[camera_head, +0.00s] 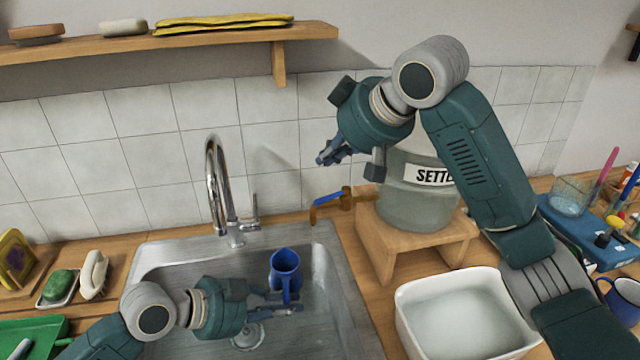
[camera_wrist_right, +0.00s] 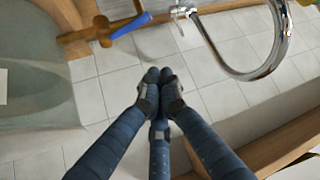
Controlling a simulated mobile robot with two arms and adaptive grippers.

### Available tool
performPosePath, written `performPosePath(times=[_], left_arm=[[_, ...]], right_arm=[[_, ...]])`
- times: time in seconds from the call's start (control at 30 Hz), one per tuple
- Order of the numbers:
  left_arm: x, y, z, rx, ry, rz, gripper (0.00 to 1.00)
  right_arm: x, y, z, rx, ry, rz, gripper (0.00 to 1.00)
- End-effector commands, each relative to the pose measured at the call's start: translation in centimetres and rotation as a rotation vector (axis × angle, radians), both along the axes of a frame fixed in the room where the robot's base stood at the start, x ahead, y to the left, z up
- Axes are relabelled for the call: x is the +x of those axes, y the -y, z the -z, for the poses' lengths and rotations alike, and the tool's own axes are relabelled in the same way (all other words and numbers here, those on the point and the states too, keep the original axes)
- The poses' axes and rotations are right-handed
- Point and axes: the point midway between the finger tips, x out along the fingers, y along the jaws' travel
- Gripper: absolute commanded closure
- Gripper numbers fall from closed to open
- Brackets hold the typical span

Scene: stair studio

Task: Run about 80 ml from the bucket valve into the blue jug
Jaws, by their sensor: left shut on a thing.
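The blue jug (camera_head: 285,266) is upright over the sink, its opening facing up. My left gripper (camera_head: 290,303) is shut on the jug's handle side. The bucket (camera_head: 405,210), labelled "SETTL…", stands on a wooden stand, partly hidden by my right arm. Its brass valve (camera_head: 322,203) has a blue lever and points out over the sink edge; it also shows in the right wrist view (camera_wrist_right: 85,35). The jug is lower and left of the valve outlet, and no stream shows. My right gripper (camera_head: 332,152) is above the valve, fingertips together and empty in the right wrist view (camera_wrist_right: 160,78).
The chrome tap (camera_head: 215,185) rises behind the sink (camera_head: 335,270). A white basin (camera_head: 455,350) stands right of it, below the wooden stand (camera_head: 385,235). Soaps lie on the left counter. A wooden shelf (camera_head: 160,42) hangs above. Jars and a mug crowd the right.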

Motion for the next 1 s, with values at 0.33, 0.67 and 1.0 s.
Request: performPosePath(times=[0.33,0.67,1.0], left_arm=[[0.1,0.0,-0.1,-0.002,0.003,0.000,1.00],[0.1,0.0,-0.2,-0.002,0.003,0.000,1.00],[0.1,0.0,-0.2,-0.001,0.004,0.000,1.00]], right_arm=[[1.9,-1.9,3.7,-0.014,-0.023,-0.012,1.00],[4.6,-3.7,7.7,-0.014,-0.016,-0.011,1.00],[1.9,-1.8,8.2,-0.013,-0.017,-0.011,1.00]])
